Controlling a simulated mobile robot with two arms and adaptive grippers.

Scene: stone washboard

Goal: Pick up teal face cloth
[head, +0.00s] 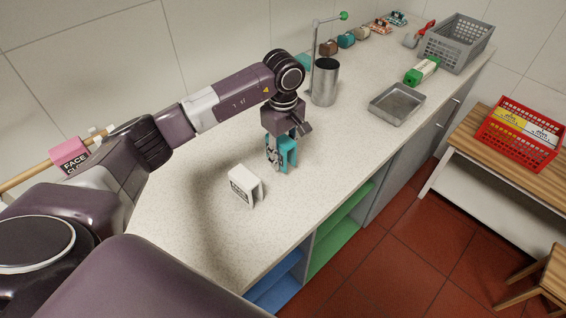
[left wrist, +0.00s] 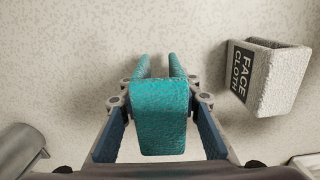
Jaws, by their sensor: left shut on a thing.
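The teal face cloth (head: 291,150) is a folded, upside-down-U-shaped piece at the middle of the counter in the head view. My left gripper (head: 279,158) points down and is shut on it. In the left wrist view the teal cloth (left wrist: 160,118) sits between the two fingers, its two flaps reaching away from the camera. I cannot tell whether its lower edges touch the counter. A white face cloth (head: 242,187) with a dark "FACE CLOTH" label stands close by on the counter; it also shows in the left wrist view (left wrist: 278,82). My right gripper is not in view.
A metal cylinder (head: 325,83) stands behind the gripper by a pole with a green knob. A grey tray (head: 397,104), a green-and-white carton (head: 422,71) and a grey basket (head: 458,44) are farther right. A pink cloth (head: 70,156) hangs on a rod at left.

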